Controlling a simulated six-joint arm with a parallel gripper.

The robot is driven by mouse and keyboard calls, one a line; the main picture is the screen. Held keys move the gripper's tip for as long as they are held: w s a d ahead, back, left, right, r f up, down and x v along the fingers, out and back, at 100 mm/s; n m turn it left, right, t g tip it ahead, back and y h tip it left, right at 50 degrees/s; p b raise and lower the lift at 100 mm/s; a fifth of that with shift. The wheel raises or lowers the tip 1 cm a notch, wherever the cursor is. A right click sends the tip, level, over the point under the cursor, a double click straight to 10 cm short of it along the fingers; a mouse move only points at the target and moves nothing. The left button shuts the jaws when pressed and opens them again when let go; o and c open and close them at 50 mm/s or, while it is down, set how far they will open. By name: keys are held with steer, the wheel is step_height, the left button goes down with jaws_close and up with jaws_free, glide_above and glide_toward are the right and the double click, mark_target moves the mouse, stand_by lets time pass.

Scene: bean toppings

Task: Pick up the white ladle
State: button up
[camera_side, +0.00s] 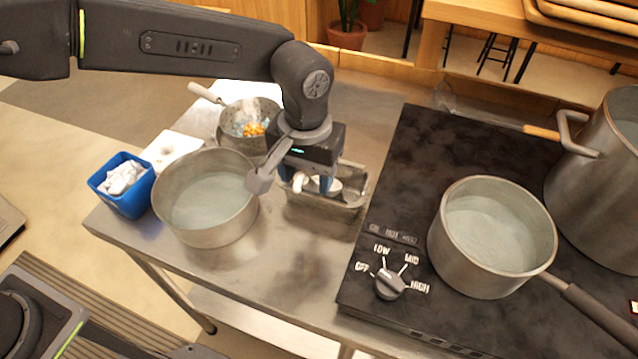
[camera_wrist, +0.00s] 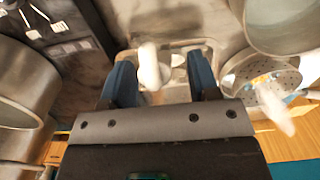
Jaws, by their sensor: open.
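The white ladle (camera_side: 299,183) lies in a small metal tray (camera_side: 350,199) near the middle of the table. My gripper (camera_side: 306,181) is over this tray, pointing down, with its blue fingers apart. In the wrist view, the white handle (camera_wrist: 150,67) stands up between the two open fingers of my gripper (camera_wrist: 160,72), apart from both. The ladle's lower part is partly hidden, and its exact depth relative to the fingertips is hard to tell.
A pot of pale liquid (camera_side: 205,205) stands close left of the tray. Behind it is a strainer bowl (camera_side: 236,126) holding orange bits and a white-handled utensil. A blue container (camera_side: 128,199) is far left. A black stove (camera_side: 400,165) with a saucepan (camera_side: 492,236) is right.

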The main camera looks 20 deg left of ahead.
steer(key=shift+f, duration=0.85)
steer(key=shift+c, duration=0.2)
jaws_close()
steer(key=shift+r, duration=0.1)
